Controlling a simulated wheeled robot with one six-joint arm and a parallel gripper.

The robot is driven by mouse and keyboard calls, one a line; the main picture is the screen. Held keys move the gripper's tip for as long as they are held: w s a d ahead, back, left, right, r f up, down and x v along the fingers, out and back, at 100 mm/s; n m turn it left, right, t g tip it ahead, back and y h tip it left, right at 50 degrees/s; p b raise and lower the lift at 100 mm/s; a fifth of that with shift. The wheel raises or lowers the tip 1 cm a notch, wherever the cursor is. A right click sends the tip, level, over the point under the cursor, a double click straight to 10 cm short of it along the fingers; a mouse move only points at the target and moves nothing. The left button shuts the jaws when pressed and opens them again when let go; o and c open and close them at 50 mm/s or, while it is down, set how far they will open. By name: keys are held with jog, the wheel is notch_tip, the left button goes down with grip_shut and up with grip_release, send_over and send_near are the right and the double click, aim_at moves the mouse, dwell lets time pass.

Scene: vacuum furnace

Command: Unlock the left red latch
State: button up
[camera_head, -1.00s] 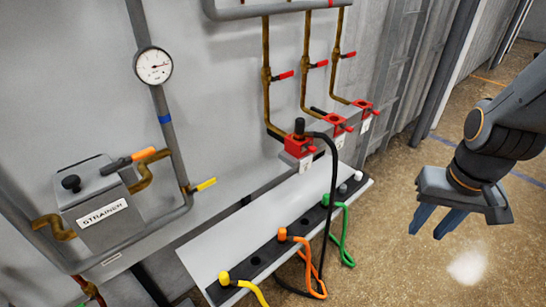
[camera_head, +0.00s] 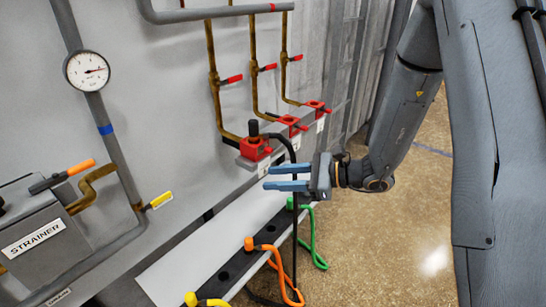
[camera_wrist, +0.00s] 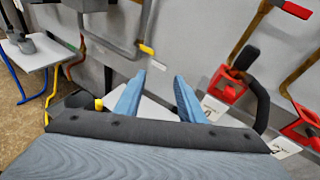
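My gripper (camera_head: 267,178) is open and empty. It points left, in front of and just below the left latch in the head view, apparently not touching it.
The hose hangs close to my fingers. Below lies a white shelf (camera_head: 190,262) with green, orange and yellow hoses (camera_head: 312,240). Red-handled valves (camera_head: 232,79) are above the latches. A strainer box (camera_head: 50,255) and a gauge (camera_head: 87,70) are at left.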

aim_at(272, 151)
jog(key=w+d+f+m+t+b, duration=0.1)
jog(key=w+d+m+t, duration=0.15)
jog(key=w+t, duration=0.2)
jog(key=w+d+f+m+t, duration=0.1)
jog(key=w+d+m+t, duration=0.1)
jog(key=w+m+t, duration=0.3)
jog(key=w+a+g+p, duration=0.1)
jog(key=w+a, duration=0.1)
jog(key=w, duration=0.1)
jog(key=w+a+n+g, duration=0.1)
jog(key=w+a, duration=0.2)
jog(key=shift+a+p, duration=0.25)
jog(key=shift+p, duration=0.15)
jog(key=shift+c, duration=0.2)
